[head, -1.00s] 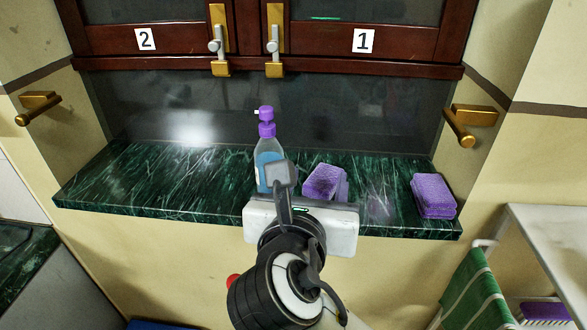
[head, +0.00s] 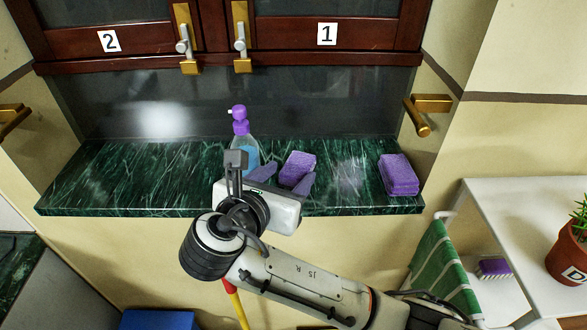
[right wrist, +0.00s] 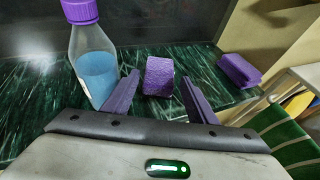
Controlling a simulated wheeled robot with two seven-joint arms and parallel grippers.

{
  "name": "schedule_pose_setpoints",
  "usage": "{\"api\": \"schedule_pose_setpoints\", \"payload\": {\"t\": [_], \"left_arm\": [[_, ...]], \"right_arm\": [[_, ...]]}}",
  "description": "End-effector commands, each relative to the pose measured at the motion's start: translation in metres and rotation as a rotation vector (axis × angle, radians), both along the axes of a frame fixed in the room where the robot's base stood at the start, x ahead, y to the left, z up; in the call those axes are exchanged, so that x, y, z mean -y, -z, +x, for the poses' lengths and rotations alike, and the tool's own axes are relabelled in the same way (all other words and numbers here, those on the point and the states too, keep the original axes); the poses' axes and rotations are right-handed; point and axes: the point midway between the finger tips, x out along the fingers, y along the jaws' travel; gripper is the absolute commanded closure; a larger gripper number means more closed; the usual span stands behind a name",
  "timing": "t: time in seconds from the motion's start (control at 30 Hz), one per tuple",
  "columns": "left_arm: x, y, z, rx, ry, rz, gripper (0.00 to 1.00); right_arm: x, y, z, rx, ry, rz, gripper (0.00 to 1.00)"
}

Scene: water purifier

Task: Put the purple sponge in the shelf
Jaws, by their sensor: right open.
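A purple sponge (head: 298,167) stands on the green marble ledge (head: 150,190), right of the blue bottle. In the right wrist view this sponge (right wrist: 159,76) shows between the two finger tips. My right gripper (head: 290,175) is open with its fingers pointing at that sponge; I cannot tell whether they touch it. A second purple sponge (head: 399,174) lies at the ledge's right end and also shows in the right wrist view (right wrist: 240,70). My left gripper is not in view.
A soap bottle (head: 243,150) with a purple pump stands close left of my right gripper. Closed wooden cabinet doors marked 2 (head: 108,41) and 1 (head: 327,34) are above. A green towel (head: 440,270) hangs by the white rack (head: 520,225), which holds a potted plant (head: 570,250).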

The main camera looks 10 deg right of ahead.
Motion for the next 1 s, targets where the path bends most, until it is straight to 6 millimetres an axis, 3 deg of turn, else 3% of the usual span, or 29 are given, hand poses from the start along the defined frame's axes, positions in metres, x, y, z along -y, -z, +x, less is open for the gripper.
{"api": "schedule_pose_setpoints", "payload": {"t": [0.5,0.77,1.0], "left_arm": [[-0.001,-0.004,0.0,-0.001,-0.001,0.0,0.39],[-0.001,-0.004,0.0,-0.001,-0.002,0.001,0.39],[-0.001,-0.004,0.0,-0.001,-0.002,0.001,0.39]], "right_arm": [[0.031,0.019,0.046,0.0,-0.003,-0.002,0.48],[0.033,0.021,0.05,0.0,-0.004,-0.001,0.48],[0.032,0.021,0.049,0.0,-0.004,-0.001,0.79]]}}
